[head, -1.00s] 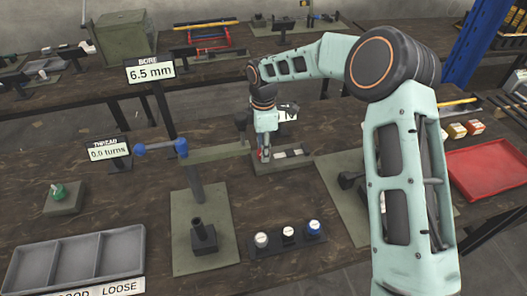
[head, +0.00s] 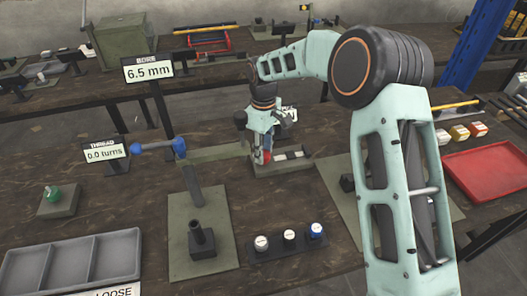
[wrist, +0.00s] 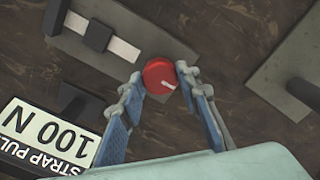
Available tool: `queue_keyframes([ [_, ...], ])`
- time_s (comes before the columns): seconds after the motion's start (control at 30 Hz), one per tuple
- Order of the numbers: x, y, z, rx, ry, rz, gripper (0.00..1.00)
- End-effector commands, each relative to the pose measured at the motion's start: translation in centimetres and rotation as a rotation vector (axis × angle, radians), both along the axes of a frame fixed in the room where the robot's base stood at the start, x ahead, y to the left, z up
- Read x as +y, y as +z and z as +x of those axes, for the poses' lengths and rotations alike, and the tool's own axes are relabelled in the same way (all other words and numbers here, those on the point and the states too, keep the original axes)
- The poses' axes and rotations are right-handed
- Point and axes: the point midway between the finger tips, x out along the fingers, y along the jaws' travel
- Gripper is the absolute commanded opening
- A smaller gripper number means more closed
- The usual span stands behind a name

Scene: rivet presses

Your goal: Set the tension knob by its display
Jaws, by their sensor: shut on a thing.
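The red tension knob (wrist: 158,72) with a white pointer line sits between the two fingers of my gripper (wrist: 161,80) in the wrist view. My gripper is shut on the knob from both sides. The knob's base, with a pale strip, lies beyond it. The display (wrist: 48,132) at the left of the wrist view reads "STRAP PUL", cut off by the edge, and 100 N. In the head view my gripper (head: 262,157) is down at the knob (head: 267,157) on its base (head: 284,164). The display there (head: 290,113) is mostly hidden behind my arm.
A post fixture (head: 202,240) and a rack with three round-topped pieces (head: 288,243) stand in front. A grey divided tray (head: 70,262) is at front left, a red tray (head: 488,170) at right. Other displays read 6.5 mm (head: 148,71) and 0.0 turns (head: 105,153).

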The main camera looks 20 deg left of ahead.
Motion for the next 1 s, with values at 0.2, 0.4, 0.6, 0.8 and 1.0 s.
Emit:
queue_keyframes([
  [0.2, 0.07, 0.1, 0.07, -0.002, -0.029, 0.002, 0.06],
  [0.4, 0.06, 0.11, 0.06, -0.002, -0.032, 0.002, 0.06],
  [0.6, 0.06, 0.11, 0.06, -0.002, -0.031, 0.002, 0.34],
  [0.8, 0.03, 0.06, 0.04, -0.001, -0.031, 0.001, 0.48],
  [1.0, 0.02, 0.07, 0.01, -0.001, -0.031, 0.001, 0.48],
])
